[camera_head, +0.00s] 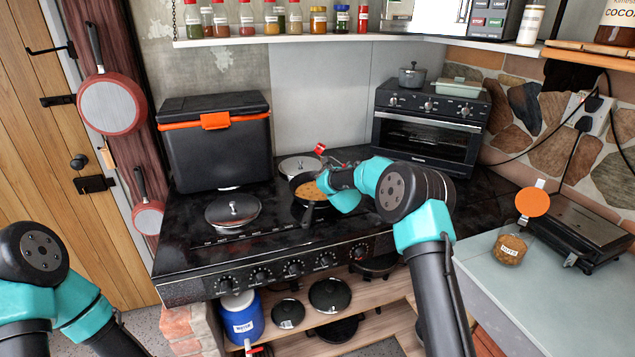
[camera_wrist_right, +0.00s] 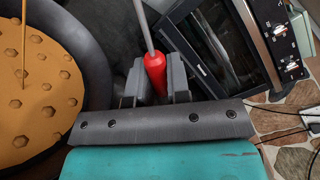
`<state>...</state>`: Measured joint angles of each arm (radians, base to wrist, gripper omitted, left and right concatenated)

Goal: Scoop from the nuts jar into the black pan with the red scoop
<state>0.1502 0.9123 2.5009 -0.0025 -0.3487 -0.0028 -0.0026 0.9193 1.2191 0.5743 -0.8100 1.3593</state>
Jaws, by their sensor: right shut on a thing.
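My right gripper (camera_wrist_right: 155,82) is shut on the red handle of the scoop (camera_wrist_right: 155,70). Its grey shaft runs up out of the wrist view, so the scoop's far end is hidden there. In the head view, a small red part (camera_head: 320,148) shows above the black pan (camera_head: 307,213). The pan sits on the stove, filled with orange-brown contents with nut-like lumps; its dark rim fills the left of the wrist view (camera_wrist_right: 97,60). A thin tan streak meets the contents. The nuts jar (camera_head: 510,250) stands tilted-looking on the right counter. My left gripper is out of view.
A lidded pot (camera_head: 233,209) and another lidded pan (camera_head: 300,166) sit on the stove. A black box with orange latch (camera_head: 214,140) and an oven (camera_head: 428,130) stand behind. A black grill appliance (camera_head: 575,228) and an orange disc (camera_head: 532,202) are near the jar.

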